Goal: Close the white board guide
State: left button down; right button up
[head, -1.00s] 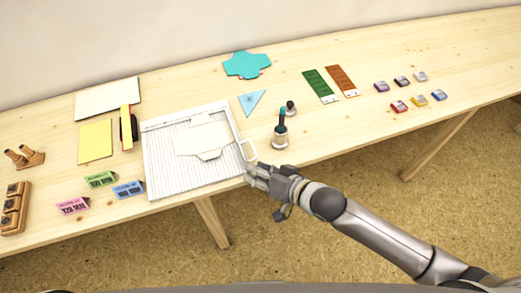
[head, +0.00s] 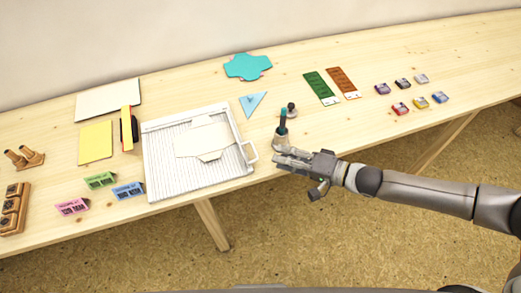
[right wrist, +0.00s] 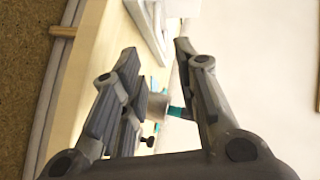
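The white board (head: 160,178) with ruled lines lies on the table left of centre, a cream die-cut sheet (head: 203,140) on it. A white loop-shaped guide (head: 252,152) sticks out from its right edge. My right gripper (head: 277,159) is just right of this guide, apart from it, near the table's front edge. In the right wrist view my right gripper (right wrist: 157,50) has its fingers spread with nothing held. Part of the white board (right wrist: 150,22) shows beyond the fingers there. My left gripper is not in view.
A teal-topped bottle (head: 281,130) stands close behind my right gripper. A blue triangle (head: 253,104) lies behind the board. Several inkpads lie at the far right. The table's front right is clear.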

jog(key=x, duration=0.8)
jog(key=shift+a, duration=0.1)
jog(key=shift+c, duration=0.2)
grip_shut()
